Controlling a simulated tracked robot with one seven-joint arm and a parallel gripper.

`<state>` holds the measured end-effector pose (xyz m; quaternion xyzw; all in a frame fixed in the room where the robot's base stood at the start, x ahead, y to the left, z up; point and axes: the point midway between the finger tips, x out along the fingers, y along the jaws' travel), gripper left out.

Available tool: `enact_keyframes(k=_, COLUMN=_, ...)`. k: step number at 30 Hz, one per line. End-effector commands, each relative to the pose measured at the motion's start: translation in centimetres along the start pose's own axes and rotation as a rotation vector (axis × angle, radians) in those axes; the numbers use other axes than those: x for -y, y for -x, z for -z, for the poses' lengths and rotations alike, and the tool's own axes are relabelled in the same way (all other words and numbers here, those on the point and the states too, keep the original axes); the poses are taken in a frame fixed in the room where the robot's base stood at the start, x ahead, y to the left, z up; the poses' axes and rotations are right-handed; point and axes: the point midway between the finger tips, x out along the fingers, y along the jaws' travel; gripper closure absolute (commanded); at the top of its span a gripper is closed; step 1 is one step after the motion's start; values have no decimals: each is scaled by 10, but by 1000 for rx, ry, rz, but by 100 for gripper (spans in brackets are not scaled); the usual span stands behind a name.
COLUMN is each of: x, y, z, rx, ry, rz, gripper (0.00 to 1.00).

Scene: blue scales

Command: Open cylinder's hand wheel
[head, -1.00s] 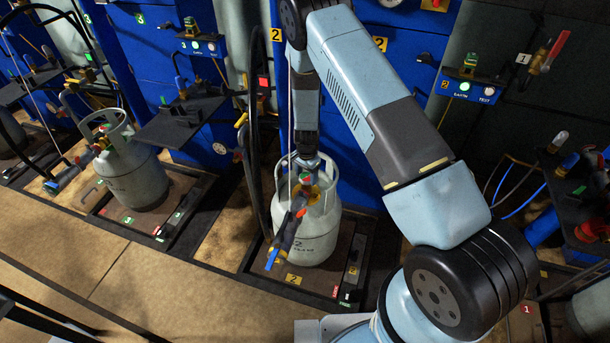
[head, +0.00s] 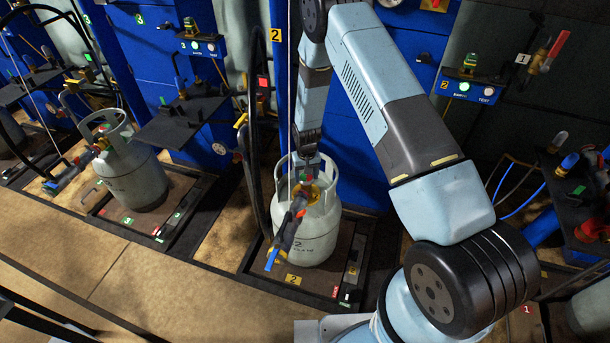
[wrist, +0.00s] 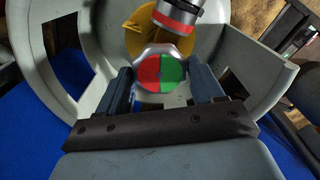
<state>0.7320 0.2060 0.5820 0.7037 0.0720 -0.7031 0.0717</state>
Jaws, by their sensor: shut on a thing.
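The grey gas cylinder (head: 318,248) stands upright on a scale in the middle of the head view, with a collar around its top. Its hand wheel (wrist: 161,73) shows in the wrist view as a small disc, half red on the left and half green on the right, with a pale rim. My gripper (wrist: 160,82) has one blue-grey finger on each side of the wheel and is shut on it. In the head view my gripper (head: 305,174) reaches down into the collar, and the wheel is mostly hidden there.
A filling head with a blue handle (head: 272,259) is on the cylinder's front side, by a yellow part (wrist: 142,27). The grey collar (wrist: 88,102) surrounds my fingers closely. A black hose (head: 252,130) hangs to the left. Another cylinder (head: 135,182) stands further left.

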Motion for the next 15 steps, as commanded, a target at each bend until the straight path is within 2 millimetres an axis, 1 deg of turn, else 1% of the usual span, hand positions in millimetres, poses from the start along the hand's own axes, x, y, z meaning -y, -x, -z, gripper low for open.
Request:
enact_keyframes(k=1, x=-1, y=2, z=4, rx=-9, ry=43, rz=1, gripper=64)
enact_keyframes(k=15, x=-2, y=1, z=3, rx=-6, ry=489, rz=-1, gripper=64)
